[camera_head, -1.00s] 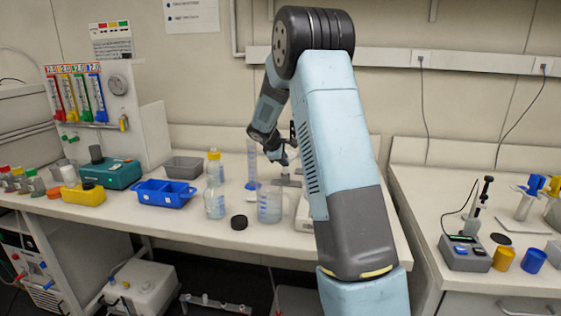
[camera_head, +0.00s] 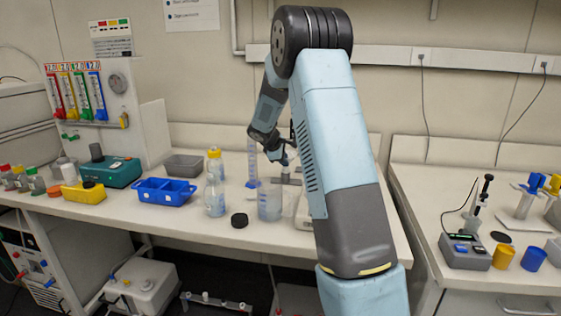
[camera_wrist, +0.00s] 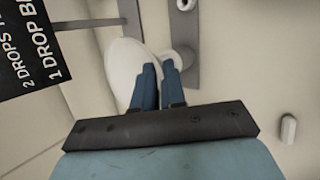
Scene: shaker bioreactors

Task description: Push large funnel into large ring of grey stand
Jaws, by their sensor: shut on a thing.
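My gripper (camera_wrist: 158,72) shows in the wrist view as two blue fingers, close together and shut on a white rounded thing, which looks like the large funnel (camera_wrist: 121,66). Its rim spreads out to the left of the fingers. Just right of the fingertips is part of the grey stand (camera_wrist: 186,35), a grey strip with a pale round part at its top. I cannot tell whether the funnel sits in the large ring; the ring is not clearly visible. In the head view my gripper (camera_head: 284,157) is over the bench behind my arm, and the funnel is mostly hidden.
In the head view a clear beaker (camera_head: 270,202), a tall cylinder (camera_head: 252,165), a bottle (camera_head: 215,190) and a black cap (camera_head: 239,220) stand left of my arm. A blue tray (camera_head: 164,191) is further left. A black sign (camera_wrist: 28,40) is close in the wrist view.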

